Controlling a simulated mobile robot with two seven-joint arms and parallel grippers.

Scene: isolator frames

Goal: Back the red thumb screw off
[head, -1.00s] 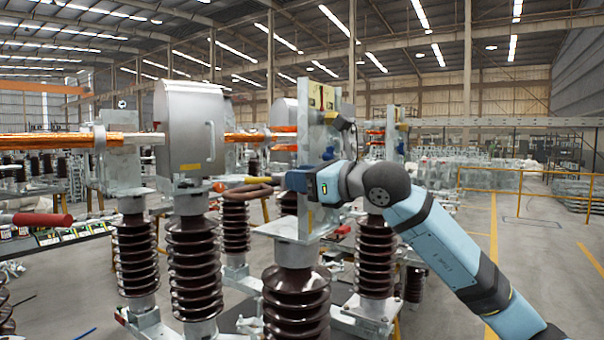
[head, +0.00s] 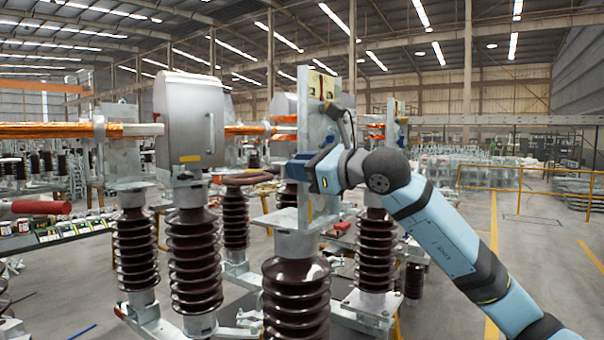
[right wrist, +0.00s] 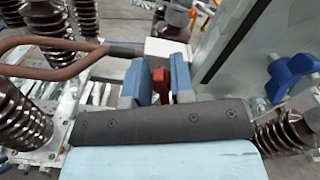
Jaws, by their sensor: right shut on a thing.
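The red thumb screw (right wrist: 161,82) shows in the right wrist view, between the two blue fingers of my right gripper (right wrist: 159,84). The gripper is shut on it, and the fingers cover its sides. Just beyond it is a pale block (right wrist: 166,48), where the dark end of a brown looped rod (right wrist: 60,60) meets it. In the head view my right gripper (head: 300,168) is in front of an upright grey metal plate (head: 318,108) above a brown insulator; the screw cannot be made out there. My left gripper is not in view.
A blue knobbed part (right wrist: 291,76) stands to the right in the wrist view, beside a tall plate. In the head view, brown ribbed insulators (head: 296,300) and a grey metal housing (head: 188,120) crowd the left and centre. Open floor (head: 530,260) lies at right.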

